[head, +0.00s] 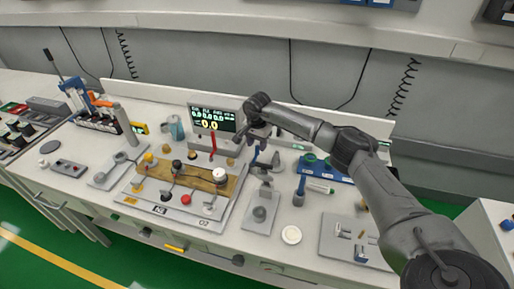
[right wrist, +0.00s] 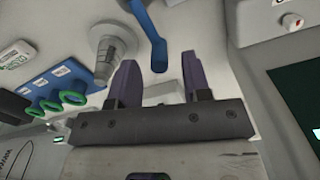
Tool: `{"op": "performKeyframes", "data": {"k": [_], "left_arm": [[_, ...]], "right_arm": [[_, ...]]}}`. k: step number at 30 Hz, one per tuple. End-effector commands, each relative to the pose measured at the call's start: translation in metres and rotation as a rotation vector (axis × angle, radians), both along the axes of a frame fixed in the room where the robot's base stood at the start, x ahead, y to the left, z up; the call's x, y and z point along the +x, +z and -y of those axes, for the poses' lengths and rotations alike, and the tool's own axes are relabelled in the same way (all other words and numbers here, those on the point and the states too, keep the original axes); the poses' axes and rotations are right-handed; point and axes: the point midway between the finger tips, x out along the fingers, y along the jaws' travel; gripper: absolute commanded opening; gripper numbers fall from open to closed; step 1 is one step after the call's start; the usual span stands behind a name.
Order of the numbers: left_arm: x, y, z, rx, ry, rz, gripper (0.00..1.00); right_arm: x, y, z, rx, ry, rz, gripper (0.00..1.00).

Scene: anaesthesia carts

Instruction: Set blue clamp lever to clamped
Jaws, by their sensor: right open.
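The blue clamp lever (head: 255,155) stands upright on the workbench just below my right gripper (head: 257,140). A grey metal fixture sits at its foot. In the right wrist view the blue lever (right wrist: 152,35) comes in from the top, and its rounded end reaches down to between the two dark fingers of my right gripper (right wrist: 160,85). The fingers are spread, with a gap on both sides of the lever; I see no contact. In the head view the gripper partly hides the lever's upper end. My left gripper is not in view.
A blue rack with green rings (head: 338,171) and a blue-topped grey post (head: 299,190) stand right of the lever. A display (head: 211,119) and a red lever (head: 213,145) are to the left, behind a wooden board (head: 198,178). A round white disc (head: 291,235) lies in front.

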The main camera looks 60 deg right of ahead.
Motion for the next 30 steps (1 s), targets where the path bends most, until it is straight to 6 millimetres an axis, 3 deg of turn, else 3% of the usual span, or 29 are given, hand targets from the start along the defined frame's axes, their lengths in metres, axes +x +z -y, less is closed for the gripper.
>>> {"op": "performKeyframes", "data": {"k": [6, 15, 21, 30], "left_arm": [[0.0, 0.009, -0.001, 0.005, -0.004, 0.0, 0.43], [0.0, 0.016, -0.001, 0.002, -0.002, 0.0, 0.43], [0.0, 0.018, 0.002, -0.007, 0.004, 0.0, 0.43], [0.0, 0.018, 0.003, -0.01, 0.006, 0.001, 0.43]], "right_arm": [[0.001, 0.049, 0.0, 0.0, 0.0, 0.004, 0.44], [0.0, 0.094, 0.0, 0.0, -0.001, 0.002, 0.44], [0.0, 0.107, 0.0, 0.0, -0.001, 0.002, 0.44], [0.0, 0.109, 0.0, 0.0, -0.001, 0.0, 0.44]]}}
